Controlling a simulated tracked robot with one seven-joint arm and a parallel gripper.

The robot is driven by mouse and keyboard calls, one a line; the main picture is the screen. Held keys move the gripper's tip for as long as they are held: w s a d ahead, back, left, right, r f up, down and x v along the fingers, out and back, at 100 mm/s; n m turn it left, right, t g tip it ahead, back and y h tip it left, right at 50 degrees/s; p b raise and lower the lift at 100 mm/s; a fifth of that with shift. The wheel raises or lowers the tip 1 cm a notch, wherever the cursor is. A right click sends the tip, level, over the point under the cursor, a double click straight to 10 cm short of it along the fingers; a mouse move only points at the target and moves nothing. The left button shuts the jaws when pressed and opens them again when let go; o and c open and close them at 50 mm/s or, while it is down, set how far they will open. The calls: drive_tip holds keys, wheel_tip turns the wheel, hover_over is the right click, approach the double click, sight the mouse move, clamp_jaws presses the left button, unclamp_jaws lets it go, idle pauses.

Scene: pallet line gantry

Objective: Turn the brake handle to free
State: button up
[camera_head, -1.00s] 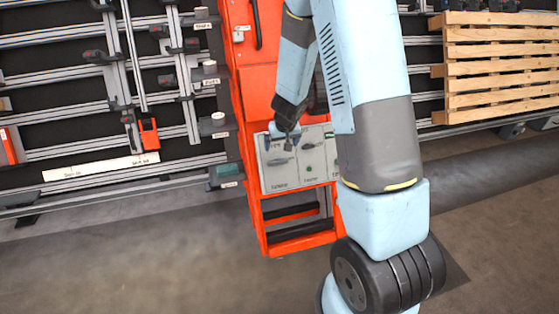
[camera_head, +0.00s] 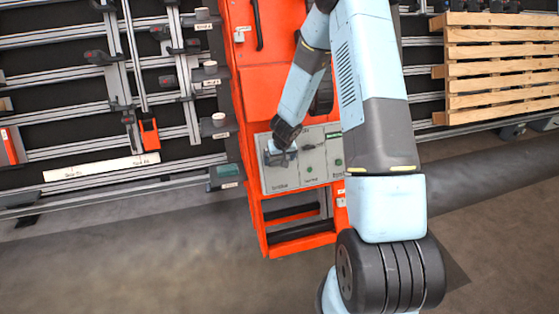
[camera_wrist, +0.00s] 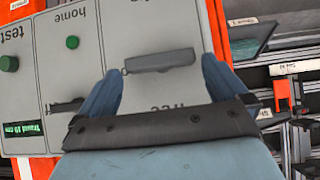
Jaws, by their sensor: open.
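The brake handle (camera_wrist: 160,62) is a grey bar on a light panel (camera_wrist: 140,25). In the wrist view it lies nearly level, slightly tilted, between my spread fingertips. Lettering beside it looks upside down, seemingly "free". My gripper (camera_wrist: 162,70) is open, one finger on each side of the handle; I cannot tell whether either finger touches it. In the head view my gripper (camera_head: 277,155) is at the left part of the panel (camera_head: 282,182) and hides the handle there.
Green buttons (camera_wrist: 72,42) and a green display (camera_wrist: 31,130) are nearby. The panel sits on an orange cabinet (camera_head: 250,90). Rails (camera_head: 75,75) stand left, a wooden pallet (camera_head: 500,60) right.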

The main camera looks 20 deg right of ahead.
drive_tip(key=shift+x, duration=0.85)
drive_tip(key=c, duration=0.8)
drive_tip(key=shift+d, duration=0.1)
